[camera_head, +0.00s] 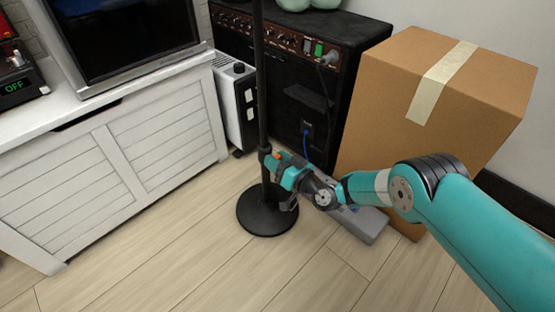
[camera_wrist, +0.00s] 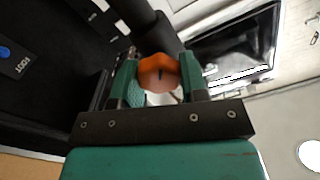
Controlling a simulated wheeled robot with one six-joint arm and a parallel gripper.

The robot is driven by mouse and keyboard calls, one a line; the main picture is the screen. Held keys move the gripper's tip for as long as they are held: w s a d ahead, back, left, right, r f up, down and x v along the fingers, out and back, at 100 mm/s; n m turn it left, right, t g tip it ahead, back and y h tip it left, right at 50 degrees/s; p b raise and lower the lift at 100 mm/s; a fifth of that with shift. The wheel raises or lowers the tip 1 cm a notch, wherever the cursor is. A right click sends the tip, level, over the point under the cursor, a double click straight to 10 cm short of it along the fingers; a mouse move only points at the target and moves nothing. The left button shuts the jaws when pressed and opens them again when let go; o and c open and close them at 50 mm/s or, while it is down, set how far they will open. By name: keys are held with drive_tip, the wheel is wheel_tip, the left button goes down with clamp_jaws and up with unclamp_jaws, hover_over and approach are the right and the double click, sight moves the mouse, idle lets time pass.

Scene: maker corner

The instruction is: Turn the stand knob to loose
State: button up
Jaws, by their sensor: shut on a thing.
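The stand is a black upright pole (camera_head: 259,80) on a round black base (camera_head: 267,212) on the floor. Its orange knob (camera_wrist: 158,73) shows in the wrist view between the two teal fingers of my gripper (camera_wrist: 160,82); it has a dark mark on its face. In the head view my gripper (camera_head: 277,160) is at the pole's lower part, and the knob is a small orange spot there. The fingers are shut on the knob. The pole also shows behind the knob in the wrist view (camera_wrist: 145,25). I cannot read a loose or tight setting.
A black amplifier (camera_head: 350,45) stands behind the pole, with a white heater (camera_head: 235,105) to its left. A cardboard box (camera_head: 430,90) is at the right, with a grey flat item (camera_head: 362,224) on the floor before it. A white cabinet (camera_head: 110,150) is at the left. Front floor is clear.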

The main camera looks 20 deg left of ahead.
idle(0.4)
drive_tip(key=o, duration=0.9)
drive_tip(key=shift+o, duration=0.2)
drive_tip(key=shift+d, duration=0.1)
drive_tip(key=p+v, duration=1.4)
drive_tip(key=v, duration=0.3)
drive_tip(key=shift+s+d, duration=0.15)
